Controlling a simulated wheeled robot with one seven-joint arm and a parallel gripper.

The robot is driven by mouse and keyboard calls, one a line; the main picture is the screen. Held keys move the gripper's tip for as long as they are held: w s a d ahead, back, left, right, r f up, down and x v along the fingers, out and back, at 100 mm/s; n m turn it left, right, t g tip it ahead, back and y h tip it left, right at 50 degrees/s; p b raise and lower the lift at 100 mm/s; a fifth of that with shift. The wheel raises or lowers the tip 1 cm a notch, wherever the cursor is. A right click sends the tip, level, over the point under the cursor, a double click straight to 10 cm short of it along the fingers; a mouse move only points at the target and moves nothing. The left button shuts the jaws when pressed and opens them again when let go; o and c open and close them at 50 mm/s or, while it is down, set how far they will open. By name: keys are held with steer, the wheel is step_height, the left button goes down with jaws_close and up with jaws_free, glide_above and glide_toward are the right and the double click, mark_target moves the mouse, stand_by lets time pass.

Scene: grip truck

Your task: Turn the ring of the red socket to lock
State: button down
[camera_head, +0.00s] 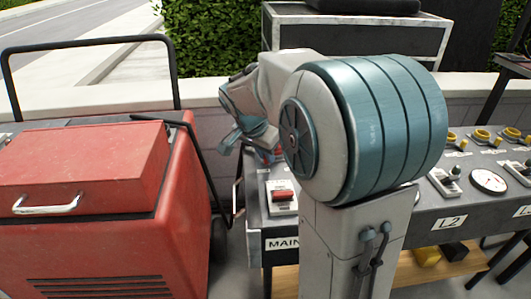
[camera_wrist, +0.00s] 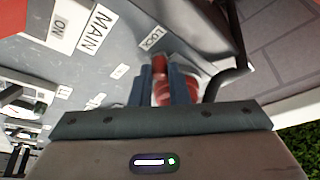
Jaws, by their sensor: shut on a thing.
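The red socket (camera_wrist: 197,84) shows in the wrist view between and behind my two fingers. Part of its red ring (camera_wrist: 159,66) sticks up between the fingertips. My gripper (camera_wrist: 162,82) is shut on the ring, with one finger on each side. A label reading LOCK (camera_wrist: 150,38) is on the grey panel just beyond the fingertips. In the head view, my own arm hides most of the socket and the fingertips.
The grey panel carries a red switch (camera_head: 283,196) above a MAIN label (camera_head: 283,243), with yellow-ringed sockets (camera_head: 483,134) and a gauge (camera_head: 489,181) farther right. A red machine (camera_head: 80,235) with a black handle frame stands close on the left. A hedge and low wall lie behind.

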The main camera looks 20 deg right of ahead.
steer(key=c, duration=1.4)
jaws_free()
steer(key=p+v, duration=0.5)
steer(key=v, duration=0.8)
steer(key=shift+a+r, duration=0.15)
steer(key=shift+r, duration=0.25)
